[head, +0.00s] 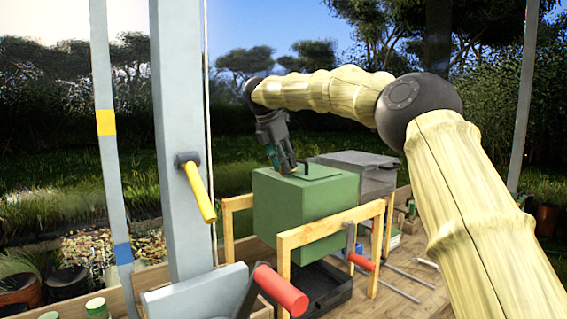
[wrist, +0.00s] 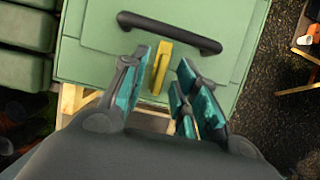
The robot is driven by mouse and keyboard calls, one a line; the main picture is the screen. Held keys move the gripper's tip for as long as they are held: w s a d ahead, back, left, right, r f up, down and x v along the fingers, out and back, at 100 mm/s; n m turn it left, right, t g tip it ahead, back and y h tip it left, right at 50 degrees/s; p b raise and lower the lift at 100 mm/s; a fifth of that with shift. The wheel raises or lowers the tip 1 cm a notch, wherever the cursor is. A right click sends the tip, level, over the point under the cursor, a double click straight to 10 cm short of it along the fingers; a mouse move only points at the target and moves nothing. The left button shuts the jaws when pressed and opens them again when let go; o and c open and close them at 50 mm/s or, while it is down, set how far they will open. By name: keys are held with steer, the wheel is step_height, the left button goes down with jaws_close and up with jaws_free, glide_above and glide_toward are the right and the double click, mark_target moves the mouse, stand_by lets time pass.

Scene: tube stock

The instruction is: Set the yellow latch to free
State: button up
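The yellow latch (wrist: 161,66) is a short upright-looking bar on the green box (wrist: 95,25), just beside the box's dark handle (wrist: 170,30) in the wrist view. My gripper (wrist: 166,78) is open, with its teal-padded fingers on either side of the latch. Gaps show between the latch and the fingers, wider on the right. In the head view my gripper (head: 283,163) points down over the top of the green box (head: 305,212). Whether the fingertips are level with the latch I cannot tell.
Wooden rails (head: 330,233) stand around the green box. A grey box (head: 360,175) is behind it. A yellow-handled lever (head: 200,192) sits on the grey post at left, and red-handled levers (head: 281,290) are in front. Thin rods lie at lower right.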

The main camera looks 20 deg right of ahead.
jaws_close()
steer(key=shift+n, duration=0.3)
steer(key=n+t, duration=0.1)
steer(key=n, duration=0.1)
steer(key=shift+n+y+b, duration=0.3)
steer(key=shift+n+b, duration=0.05)
steer(key=shift+n, duration=0.05)
steer(key=n+t+y+p, duration=0.1)
steer(key=n, duration=0.3)
steer(key=shift+w+r, duration=0.1)
steer(key=n+y+p, duration=0.1)
steer(key=n+p, duration=0.1)
steer(key=n, duration=0.1)
steer(key=n+y+p, duration=0.1)
steer(key=n+p, duration=0.1)
steer(key=n, duration=0.1)
steer(key=shift+a+r+n+t+y+p, duration=0.1)
steer(key=shift+n+t+y+p, duration=0.2)
steer(key=shift+n+t+p, duration=0.1)
steer(key=n+p, duration=0.1)
steer(key=n+y+p, duration=0.1)
steer(key=n+p, duration=0.1)
steer(key=shift+f+n+y, duration=0.2)
steer(key=shift+n+y, duration=0.1)
steer(key=shift+a, duration=0.1)
steer(key=shift+o, duration=0.6)
jaws_free()
